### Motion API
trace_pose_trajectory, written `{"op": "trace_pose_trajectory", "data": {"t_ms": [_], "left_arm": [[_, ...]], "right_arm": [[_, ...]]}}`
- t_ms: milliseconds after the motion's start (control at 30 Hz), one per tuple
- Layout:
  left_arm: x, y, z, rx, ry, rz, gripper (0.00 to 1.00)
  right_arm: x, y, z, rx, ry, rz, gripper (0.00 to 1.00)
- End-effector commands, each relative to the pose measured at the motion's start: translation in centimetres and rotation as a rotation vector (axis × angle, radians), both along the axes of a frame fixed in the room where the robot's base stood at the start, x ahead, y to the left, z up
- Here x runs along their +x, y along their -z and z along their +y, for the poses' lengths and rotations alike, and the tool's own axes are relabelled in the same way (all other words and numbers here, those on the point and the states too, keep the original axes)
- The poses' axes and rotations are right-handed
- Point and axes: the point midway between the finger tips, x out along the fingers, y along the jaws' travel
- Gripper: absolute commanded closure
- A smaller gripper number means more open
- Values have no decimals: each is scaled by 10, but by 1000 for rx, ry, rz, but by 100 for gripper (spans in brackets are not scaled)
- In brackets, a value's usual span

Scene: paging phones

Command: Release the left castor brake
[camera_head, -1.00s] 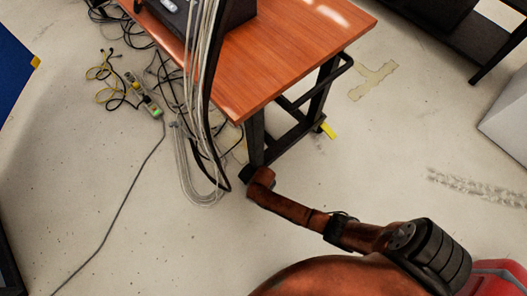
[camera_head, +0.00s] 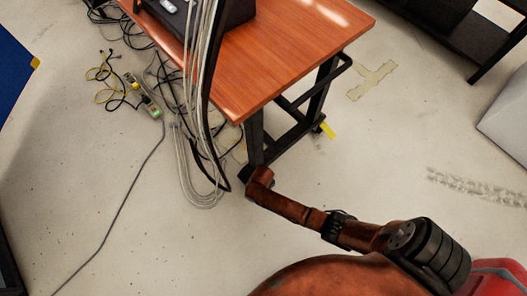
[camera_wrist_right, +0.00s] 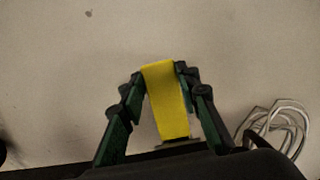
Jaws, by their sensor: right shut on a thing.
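The table (camera_head: 290,60) has a reddish wooden top and dark legs. At the foot of its near-left leg is the left castor, mostly hidden behind my right arm's end in the head view. In the right wrist view, a yellow brake tab (camera_wrist_right: 168,100) stands between the fingers of my right gripper (camera_wrist_right: 162,72), which is shut on it from both sides. A second yellow tab (camera_head: 328,131) shows at the foot of the table's right leg. My left gripper is in neither view.
Looped grey cables (camera_head: 195,190) hang to the floor just left of the near-left leg. They also show in the wrist view (camera_wrist_right: 280,125). A power strip (camera_head: 152,108) with tangled cords lies further left. The floor right of the table is mostly clear.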

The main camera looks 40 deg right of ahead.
Motion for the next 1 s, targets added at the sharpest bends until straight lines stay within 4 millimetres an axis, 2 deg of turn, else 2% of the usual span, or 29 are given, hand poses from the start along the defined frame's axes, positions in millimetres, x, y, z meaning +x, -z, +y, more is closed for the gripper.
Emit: {"op": "trace_pose_trajectory", "data": {"t_ms": [167,400,767,800,1000], "left_arm": [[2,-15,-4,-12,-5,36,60],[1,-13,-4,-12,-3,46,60],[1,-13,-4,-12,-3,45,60],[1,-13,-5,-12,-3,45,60],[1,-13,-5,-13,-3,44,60]], "right_arm": [[4,-9,-1,-6,0,98,100],[4,-14,-1,-9,1,216,100],[3,-15,-1,-9,1,231,100],[3,-15,-1,-9,1,231,67],[3,-15,0,-8,1,230,54]]}}
